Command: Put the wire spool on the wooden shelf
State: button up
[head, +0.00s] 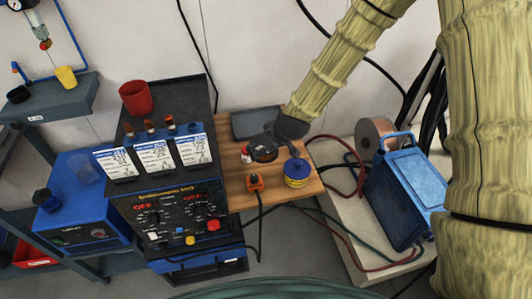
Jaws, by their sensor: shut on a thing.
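The wooden shelf (238,199) is a light brown board in the middle of the head view. A larger copper-coloured reel (375,137) stands apart at the right, behind a blue machine.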

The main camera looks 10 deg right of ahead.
jog(key=shift+w+d+n+g+y+b, duration=1.45)
jog(key=shift+w+d+n+b, duration=2.45)
jog(key=shift+d+b, duration=1.15)
jog(key=shift+w+f+p, duration=0.15)
jog(key=shift+f+p, duration=0.15)
jog(key=shift+f, duration=2)
jog(key=shift+w+f+p, duration=0.1)
jog(key=shift+f+p, duration=0.15)
jog(key=shift+f, duration=2)
jog(key=shift+f, duration=0.1)
jog(key=o, duration=1.7)
jog(key=shift+s, duration=0.1)
jog(key=shift+f, duration=0.1)
